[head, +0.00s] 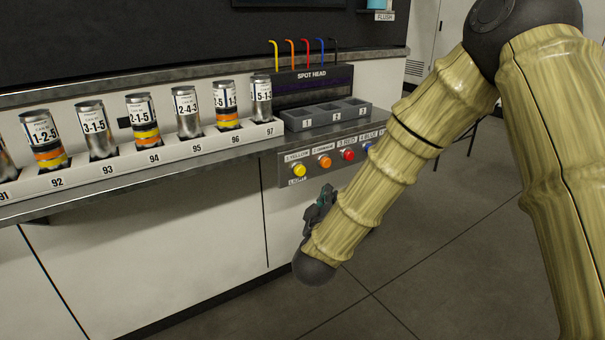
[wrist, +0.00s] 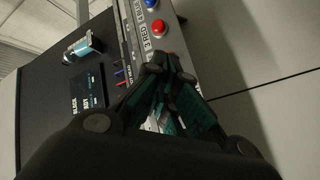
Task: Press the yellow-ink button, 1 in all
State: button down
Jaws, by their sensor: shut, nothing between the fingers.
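The yellow button (head: 299,170) sits at the left end of the button panel under the spot head, below a label reading 1 YELLOW. My gripper (head: 318,208) is below and slightly right of it in the head view, apart from it in the picture and partly hidden by my wrist. In the wrist view my gripper (wrist: 166,62) is shut and empty, its fingertips together over the panel near the 3 RED label. The yellow button is not visible in the wrist view; the fingers cover that part of the panel.
Beside the yellow button are an orange button (head: 324,161), a red button (head: 348,154) and a blue one (wrist: 151,3), closely spaced. Above is a grey tray (head: 328,117) with numbered slots and the spot head (head: 312,84). Cans stand in a white rack (head: 200,147) at left. Floor in front is clear.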

jog(key=w+a, duration=0.5)
jog(key=w, duration=0.2)
jog(key=shift+b, duration=0.35)
jog(key=shift+w+a+p, duration=0.7)
jog(key=shift+w+a, duration=0.15)
jog(key=shift+w, duration=0.2)
dwell(3.1)
jog(key=shift+s+d, duration=0.1)
jog(key=shift+s, duration=0.05)
jog(key=shift+s+d+p, duration=0.45)
jog(key=shift+s+d, duration=0.25)
jog(key=shift+s, duration=0.25)
jog(key=shift+s+d+p, duration=0.4)
jog(key=shift+s+d, duration=0.35)
jog(key=shift+s, duration=0.25)
jog(key=shift+s+d+p, duration=0.4)
jog(key=shift+s+d, duration=0.35)
jog(key=shift+s, duration=0.25)
